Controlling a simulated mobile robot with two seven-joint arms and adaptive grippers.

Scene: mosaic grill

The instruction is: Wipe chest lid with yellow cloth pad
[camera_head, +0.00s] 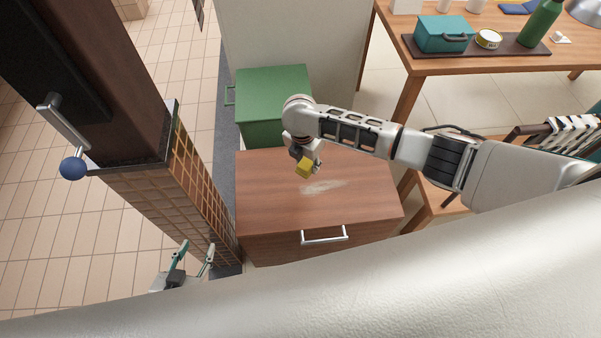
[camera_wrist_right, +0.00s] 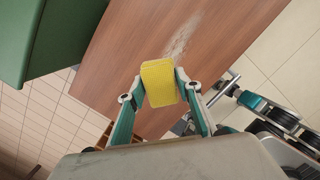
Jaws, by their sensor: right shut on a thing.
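The yellow cloth pad (camera_head: 304,167) is held between the fingers of my right gripper (camera_head: 303,158), over the far middle part of the chest lid. It also shows in the right wrist view (camera_wrist_right: 158,83), with a finger on each side. The wooden chest lid (camera_head: 270,205) carries a pale whitish smudge (camera_head: 323,186), just right of the pad; the smudge also shows in the right wrist view (camera_wrist_right: 182,38). I cannot tell whether the pad touches the lid. My left gripper (camera_head: 196,250) is open and empty, low at the left, beside the chest.
A green box (camera_head: 272,90) stands directly behind the chest. A tiled pillar (camera_head: 190,185) with a dark upper body and a blue-knobbed lever (camera_head: 72,165) stands at the left. A wooden table (camera_head: 480,62) with several items is at the back right. The chest has a front handle (camera_head: 324,237).

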